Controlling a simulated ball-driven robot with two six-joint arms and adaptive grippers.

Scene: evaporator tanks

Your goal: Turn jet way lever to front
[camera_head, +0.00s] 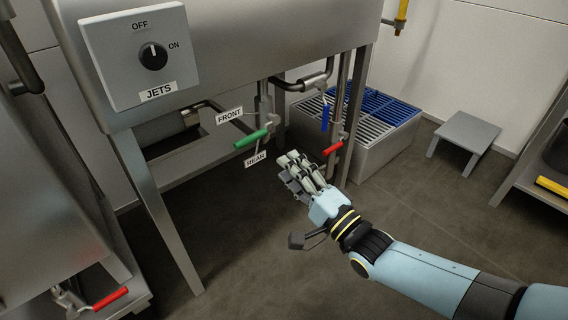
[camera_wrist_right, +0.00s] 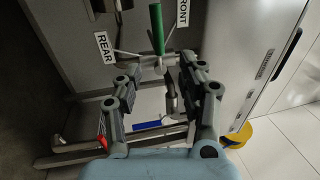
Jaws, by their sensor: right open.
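The jet way lever is a green handle (camera_head: 252,139) on a pipe under the steel tank, between a FRONT label (camera_head: 229,115) above and a REAR label (camera_head: 256,159) below. It points left in the head view. My right gripper (camera_head: 290,165) is open and empty, low and to the right of the lever, apart from it. In the right wrist view the green handle (camera_wrist_right: 157,28) stands beyond the open fingertips (camera_wrist_right: 159,72), with the REAR label (camera_wrist_right: 105,47) left and the FRONT label (camera_wrist_right: 183,12) right. My left gripper is not in view.
A red handle (camera_head: 333,148) and a blue handle (camera_head: 325,118) are on pipes just right of the lever. A JETS switch box (camera_head: 133,58) is on the tank, with a tank leg (camera_head: 158,210) below. A grated drain box (camera_head: 385,140) and stool (camera_head: 464,136) stand behind.

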